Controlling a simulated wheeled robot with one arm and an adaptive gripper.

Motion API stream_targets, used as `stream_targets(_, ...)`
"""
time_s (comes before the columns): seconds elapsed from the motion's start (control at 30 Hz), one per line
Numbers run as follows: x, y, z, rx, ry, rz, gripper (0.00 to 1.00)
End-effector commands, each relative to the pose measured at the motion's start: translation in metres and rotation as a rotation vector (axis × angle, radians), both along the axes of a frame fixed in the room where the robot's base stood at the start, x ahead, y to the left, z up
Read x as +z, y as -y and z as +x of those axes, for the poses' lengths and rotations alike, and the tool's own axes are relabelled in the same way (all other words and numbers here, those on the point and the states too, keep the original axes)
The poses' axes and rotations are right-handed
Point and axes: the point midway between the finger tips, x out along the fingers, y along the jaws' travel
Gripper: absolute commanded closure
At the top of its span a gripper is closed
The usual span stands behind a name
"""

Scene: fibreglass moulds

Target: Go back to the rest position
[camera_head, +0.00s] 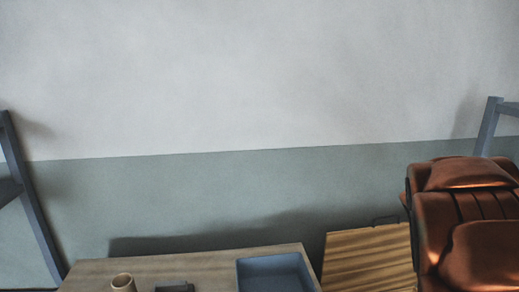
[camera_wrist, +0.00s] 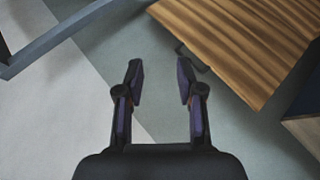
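My gripper (camera_wrist: 160,82) shows in the wrist view with its two dark fingers spread apart. Nothing is between the fingers. In the head view my gripper and arm do not show.
In the head view, a wooden table (camera_head: 210,262) carries a tan cup (camera_head: 123,283), a small dark item (camera_head: 175,287) and a blue-grey tray (camera_head: 272,272). Right of it stand the striped wooden panel (camera_head: 368,260) and a brown leather chair (camera_head: 465,215). Grey frames (camera_head: 35,205) flank the wall.

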Motion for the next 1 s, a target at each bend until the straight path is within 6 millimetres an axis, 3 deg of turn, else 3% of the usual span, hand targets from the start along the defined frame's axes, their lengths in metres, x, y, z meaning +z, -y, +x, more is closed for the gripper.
stream_targets(0.37, -0.054, -0.123, -0.118, -0.248, -0.14, 0.369, 0.63)
stream_targets(0.7, -0.095, -0.245, -0.234, -0.357, -0.392, 0.651, 0.63)
stream_targets(0.9, -0.106, -0.299, -0.298, -0.381, -0.553, 0.751, 0.63)
stream_targets(1.0, -0.107, -0.314, -0.319, -0.387, -0.609, 0.777, 0.63)
